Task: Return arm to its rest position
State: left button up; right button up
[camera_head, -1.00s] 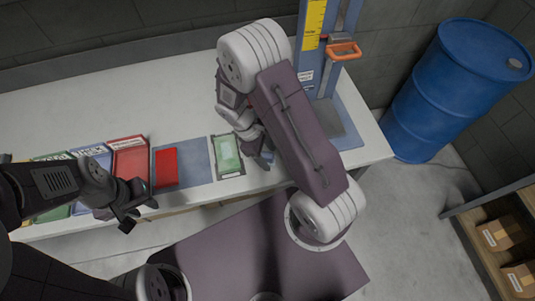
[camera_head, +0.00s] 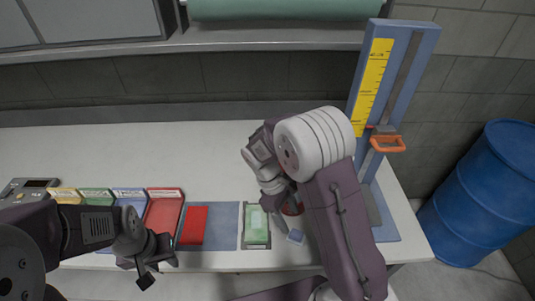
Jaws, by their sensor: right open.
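My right arm reaches over the white bench from the lower right, and its bulky purple and white links hide part of the bench. My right gripper (camera_head: 287,227) is open, just right of the green card in its grey tray (camera_head: 257,243). A small blue piece (camera_head: 296,237) shows at its fingertips; I cannot tell whether it is touched. A red round thing (camera_head: 292,209) is partly hidden behind the gripper. My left gripper (camera_head: 152,269) hangs at the bench's front edge, below the red bin; its finger gap is not clear.
Coloured bins, including a red one (camera_head: 162,216), line the bench's left. A red block (camera_head: 194,225) lies on a blue mat (camera_head: 222,228). A tall blue stand with yellow scale (camera_head: 374,83) and orange handle is behind my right arm. A blue barrel (camera_head: 484,195) stands right. The back bench is clear.

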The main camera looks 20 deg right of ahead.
jog(key=s+r+m+t+y, duration=0.2)
jog(key=s+m, duration=0.4)
jog(key=m, duration=0.4)
jog(key=shift+s+d+r+t+y, duration=0.15)
jog(key=shift+s+r+t+y, duration=0.2)
jog(key=shift+t+y, duration=0.6)
jog(key=shift+w, duration=0.15)
